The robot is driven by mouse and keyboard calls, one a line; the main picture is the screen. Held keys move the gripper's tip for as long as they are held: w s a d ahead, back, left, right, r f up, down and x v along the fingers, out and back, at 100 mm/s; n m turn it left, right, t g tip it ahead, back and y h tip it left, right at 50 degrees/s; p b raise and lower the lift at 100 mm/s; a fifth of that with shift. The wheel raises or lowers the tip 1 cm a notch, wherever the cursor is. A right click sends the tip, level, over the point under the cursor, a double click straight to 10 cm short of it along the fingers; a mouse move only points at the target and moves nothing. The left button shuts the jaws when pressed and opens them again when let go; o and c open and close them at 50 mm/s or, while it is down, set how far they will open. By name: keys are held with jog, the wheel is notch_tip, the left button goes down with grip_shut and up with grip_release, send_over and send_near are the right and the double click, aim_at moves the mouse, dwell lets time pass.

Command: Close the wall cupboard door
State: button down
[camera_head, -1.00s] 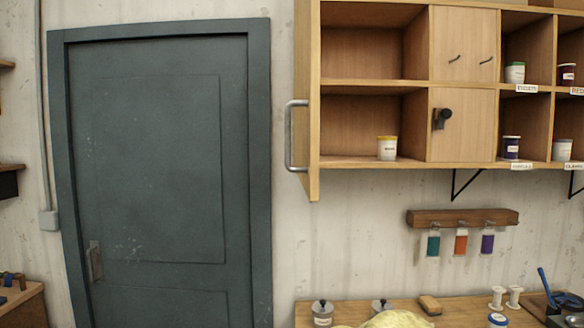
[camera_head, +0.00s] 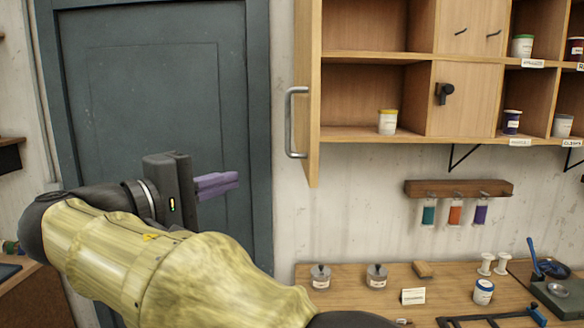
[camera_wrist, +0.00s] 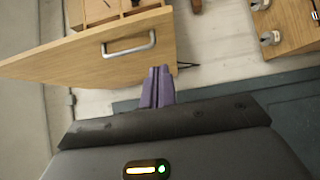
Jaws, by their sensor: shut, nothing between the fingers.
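The wall cupboard (camera_head: 375,137) hangs at the upper right of the head view. Its wooden door (camera_head: 314,110) stands open on the left side, seen nearly edge-on, with a grey bar handle (camera_head: 291,122). In the wrist view the door (camera_wrist: 90,58) shows its broad face and its handle (camera_wrist: 129,46). My gripper (camera_head: 236,182) is shut and empty, with its purple fingers pointing right. It is left of the door and lower than the handle in the head view. In the wrist view the fingertips (camera_wrist: 158,72) lie close to the door's edge; I cannot tell whether they touch.
A grey room door (camera_head: 150,110) is behind my arm. A workbench (camera_head: 345,290) with jars and a small card stands below the cupboard. A rack (camera_head: 458,188) with coloured vials is on the wall. A white pot (camera_head: 388,122) stands in the open compartment.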

jog(key=p, duration=0.4)
send_near(308, 165)
jog(key=w, duration=0.4)
jog(key=d, duration=0.1)
jog(key=d+p, duration=0.1)
jog(key=d, duration=0.1)
jog(key=shift+w+r, duration=0.2)
jog(key=shift+d+f+p, duration=0.1)
jog(key=shift+d+p, duration=0.2)
jog(key=shift+d, duration=0.15)
jog(key=shift+f, duration=0.1)
jog(key=shift+d, duration=0.1)
